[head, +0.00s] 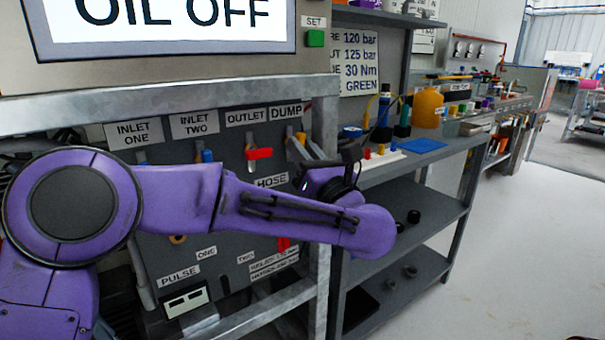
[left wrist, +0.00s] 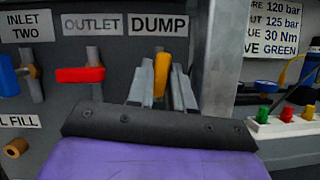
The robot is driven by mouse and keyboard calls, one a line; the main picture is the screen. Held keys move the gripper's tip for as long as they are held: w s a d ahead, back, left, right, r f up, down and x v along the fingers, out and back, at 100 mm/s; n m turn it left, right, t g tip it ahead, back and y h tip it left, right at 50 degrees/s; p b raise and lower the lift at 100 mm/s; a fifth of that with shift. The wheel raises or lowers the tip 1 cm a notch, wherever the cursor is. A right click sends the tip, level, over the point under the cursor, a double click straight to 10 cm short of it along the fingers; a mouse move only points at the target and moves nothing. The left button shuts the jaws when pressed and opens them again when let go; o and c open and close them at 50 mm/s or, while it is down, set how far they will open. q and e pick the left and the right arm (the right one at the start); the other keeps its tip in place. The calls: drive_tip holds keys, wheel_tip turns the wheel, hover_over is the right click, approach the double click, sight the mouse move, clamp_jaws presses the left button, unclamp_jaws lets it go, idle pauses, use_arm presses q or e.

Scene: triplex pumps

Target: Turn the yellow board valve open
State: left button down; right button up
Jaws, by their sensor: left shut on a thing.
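The yellow valve handle (left wrist: 161,74) stands nearly upright under the DUMP label (left wrist: 158,24) on the grey valve board (left wrist: 110,58). My left gripper (left wrist: 162,90) is shut on this handle, with one metal finger on each side of it. In the head view my left gripper (head: 306,150) reaches the board's right end below the DUMP label. My purple arm and the dark wrist hide much of it there. The base of the yellow valve is hidden behind the fingers. My right gripper is not in view.
The red OUTLET handle (head: 260,153) lies level just left of my gripper. The blue INLET TWO handle (head: 207,156) is farther left. A metal frame post (head: 324,125) stands close on the right. Beyond it is a shelf unit with a blue mat (head: 424,146) and an orange jug (head: 427,108).

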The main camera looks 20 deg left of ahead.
use_arm(q)
drive_tip(key=shift+d+f+n+g+y+b, duration=0.15)
drive_tip(key=shift+n+g+y+b, duration=0.4)
drive_tip(key=shift+n+b, duration=0.75)
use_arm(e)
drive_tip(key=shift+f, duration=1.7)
use_arm(q)
drive_tip(key=c, duration=1.1)
unclamp_jaws()
drive_tip(key=v, duration=1)
drive_tip(key=shift+d+p, duration=0.15)
drive_tip(key=shift+p, duration=0.25)
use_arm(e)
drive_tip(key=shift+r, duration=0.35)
use_arm(q)
drive_tip(key=shift+s+f, duration=0.1)
drive_tip(key=shift+s, duration=0.05)
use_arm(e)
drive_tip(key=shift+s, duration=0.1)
